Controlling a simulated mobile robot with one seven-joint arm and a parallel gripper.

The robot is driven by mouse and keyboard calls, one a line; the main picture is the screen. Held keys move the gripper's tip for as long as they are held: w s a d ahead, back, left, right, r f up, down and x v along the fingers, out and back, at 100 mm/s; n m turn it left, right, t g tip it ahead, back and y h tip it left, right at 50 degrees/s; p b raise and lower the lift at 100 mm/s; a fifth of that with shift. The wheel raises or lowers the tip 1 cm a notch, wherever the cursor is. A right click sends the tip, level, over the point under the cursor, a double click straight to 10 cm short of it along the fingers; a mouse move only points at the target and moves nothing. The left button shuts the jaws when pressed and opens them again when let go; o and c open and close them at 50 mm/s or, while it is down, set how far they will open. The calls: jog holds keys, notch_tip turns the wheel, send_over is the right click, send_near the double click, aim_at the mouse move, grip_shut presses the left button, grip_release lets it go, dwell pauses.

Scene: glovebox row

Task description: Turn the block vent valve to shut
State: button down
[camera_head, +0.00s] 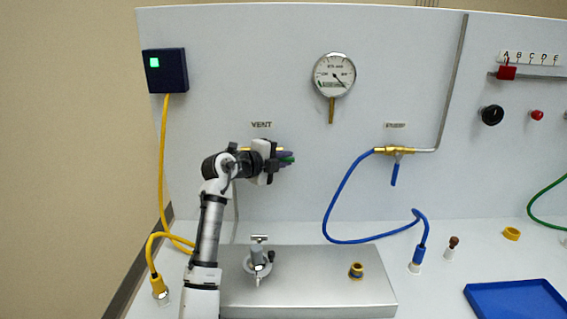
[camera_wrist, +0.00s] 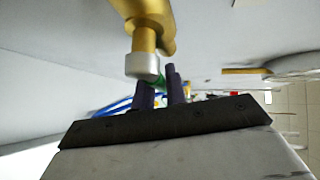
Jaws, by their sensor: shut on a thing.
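The block vent valve sits on the upright white panel under the VENT label (camera_head: 261,124). My arm hides most of it in the head view. In the wrist view its brass body (camera_wrist: 148,22) and pale stem cap (camera_wrist: 142,66) show above the fingers. Its green handle (camera_head: 289,159) pokes out at my gripper's tip in the head view. A bit of green handle (camera_wrist: 158,82) also shows in the wrist view, between the two dark purple fingers. My gripper (camera_head: 285,157) is shut on this handle. Most of the handle is hidden, so its exact angle is unclear.
A dial gauge (camera_head: 334,75) is up to the right. The PUMP valve (camera_head: 394,151) with a blue lever and blue hose (camera_head: 334,200) is further right. A metal block (camera_head: 325,285) with a T-handled fitting (camera_head: 258,258) lies below my arm. A blue tray (camera_head: 517,300) is at lower right.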

jog(key=a+f+m+g+y+b, duration=0.1)
jog(key=a+f+m+y, duration=0.4)
jog(key=y, duration=0.7)
jog(key=shift+a+f+m+g+y+b, duration=0.25)
jog(key=shift+a+m+g, duration=0.3)
jog(key=shift+m, duration=0.65)
jog(key=c, duration=1.4)
grip_release()
jog(key=shift+a, duration=0.1)
jog(key=shift+c, duration=0.2)
jog(key=shift+s+r, duration=0.1)
jog(key=shift+r, duration=0.05)
jog(key=b+v, duration=0.3)
jog(key=v, duration=1)
jog(key=shift+s, duration=0.25)
jog(key=shift+r, duration=0.1)
